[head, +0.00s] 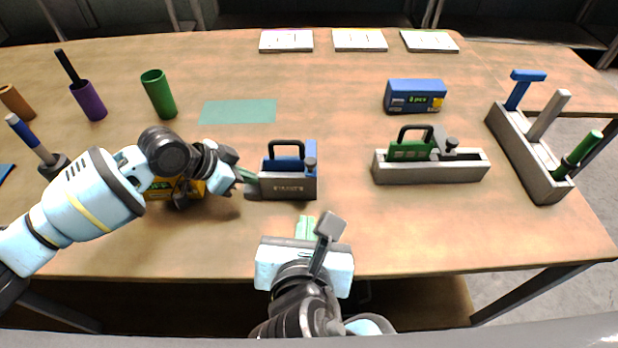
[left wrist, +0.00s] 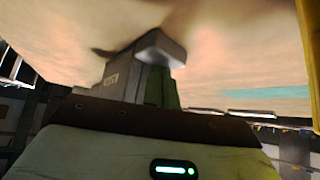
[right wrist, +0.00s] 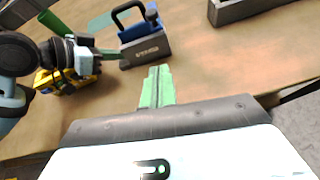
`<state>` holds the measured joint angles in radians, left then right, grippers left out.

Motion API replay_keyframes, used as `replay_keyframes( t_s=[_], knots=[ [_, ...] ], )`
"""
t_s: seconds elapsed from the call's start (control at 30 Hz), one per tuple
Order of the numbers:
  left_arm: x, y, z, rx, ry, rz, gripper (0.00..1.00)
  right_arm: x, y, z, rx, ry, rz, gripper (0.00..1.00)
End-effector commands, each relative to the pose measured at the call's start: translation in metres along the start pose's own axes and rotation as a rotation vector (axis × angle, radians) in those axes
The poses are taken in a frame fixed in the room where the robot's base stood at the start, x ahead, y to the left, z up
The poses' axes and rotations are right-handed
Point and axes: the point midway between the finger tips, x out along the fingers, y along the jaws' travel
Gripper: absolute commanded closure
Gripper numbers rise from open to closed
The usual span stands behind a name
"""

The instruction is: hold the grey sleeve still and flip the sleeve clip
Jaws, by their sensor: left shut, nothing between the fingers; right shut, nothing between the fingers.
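The grey sleeve (head: 283,190) stands at the table's middle around the lower part of a blue block (head: 284,163) with a black handle. It also shows in the right wrist view (right wrist: 152,50). The sleeve clip (head: 310,166), a small grey knobbed piece, is at the block's right end. My left gripper (head: 250,182) is shut and empty at the sleeve's left end; I cannot tell whether it touches. My right gripper (head: 306,222) is shut and empty, in front of the sleeve and apart from it.
A long grey holder (head: 432,172) with a green handled block stands to the right. A blue box (head: 415,95) lies behind it, and a grey rack (head: 525,155) with tools is farther right. A yellow item (head: 160,190) is partly hidden by my left arm. A green mat (head: 238,112) lies behind.

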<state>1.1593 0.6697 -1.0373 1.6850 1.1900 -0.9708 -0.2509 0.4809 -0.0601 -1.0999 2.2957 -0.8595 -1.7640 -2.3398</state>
Motion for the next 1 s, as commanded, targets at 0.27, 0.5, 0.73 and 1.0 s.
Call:
replay_keyframes(
  t_s=[0.27, 0.5, 0.73, 1.0],
  knots=[
    [0.004, 0.002, 0.008, -0.005, -0.017, 0.007, 1.0, -0.007, 0.004, -0.004, 0.003, 0.051, -0.018, 1.0],
    [0.004, 0.002, 0.008, -0.005, -0.017, 0.007, 1.0, 0.007, 0.004, -0.005, 0.001, 0.049, -0.02, 1.0],
    [0.004, 0.002, 0.008, -0.005, -0.017, 0.007, 1.0, 0.047, 0.002, -0.006, 0.002, 0.049, -0.021, 1.0],
    [0.004, 0.002, 0.008, -0.005, -0.017, 0.007, 1.0, 0.096, 0.002, -0.009, 0.003, 0.049, -0.02, 1.0]
  ],
)
